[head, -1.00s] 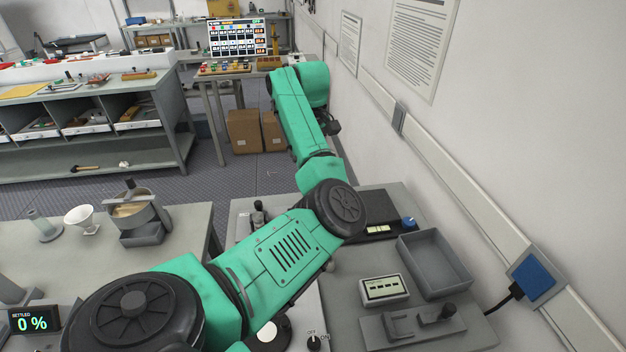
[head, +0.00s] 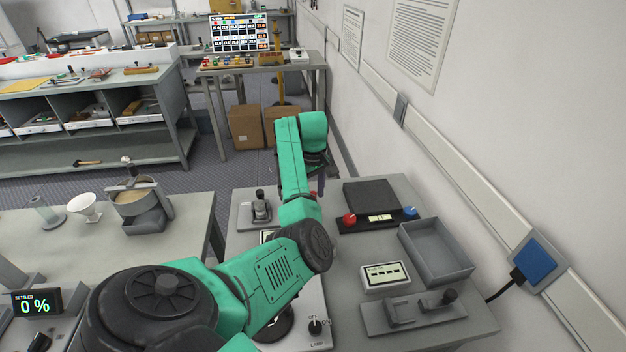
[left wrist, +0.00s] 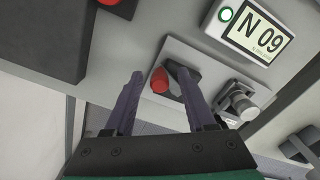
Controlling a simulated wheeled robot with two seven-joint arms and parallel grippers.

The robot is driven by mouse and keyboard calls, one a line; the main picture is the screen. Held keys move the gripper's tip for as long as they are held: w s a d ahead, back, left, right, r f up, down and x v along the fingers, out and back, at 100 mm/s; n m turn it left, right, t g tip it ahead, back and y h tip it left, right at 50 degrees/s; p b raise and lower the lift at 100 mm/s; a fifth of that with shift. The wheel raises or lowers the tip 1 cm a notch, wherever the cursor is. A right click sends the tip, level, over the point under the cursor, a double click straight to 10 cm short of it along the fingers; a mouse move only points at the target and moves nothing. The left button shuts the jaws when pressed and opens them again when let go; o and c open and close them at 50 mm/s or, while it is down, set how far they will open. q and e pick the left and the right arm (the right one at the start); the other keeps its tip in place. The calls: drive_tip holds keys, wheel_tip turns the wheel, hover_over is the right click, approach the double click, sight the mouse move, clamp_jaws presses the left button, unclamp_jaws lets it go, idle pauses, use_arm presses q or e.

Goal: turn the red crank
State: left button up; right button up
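In the left wrist view, a red crank knob (left wrist: 160,80) with a dark arm sits on a grey plate (left wrist: 205,70). My left gripper (left wrist: 160,74) is open, with one finger on each side of the red knob in the picture. Whether either finger touches the knob cannot be told. My right gripper is in neither view.
In the head view, a black device (head: 370,195) with red and blue knobs, a grey tray (head: 437,278) and a meter (head: 386,276) stand right of my arm.

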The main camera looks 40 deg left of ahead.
use_arm(q)
clamp_jaws()
drive_tip(key=shift+w+a+n, duration=0.1)
drive_tip(key=shift+w+n, duration=0.1)
drive_tip(key=shift+n, duration=0.1)
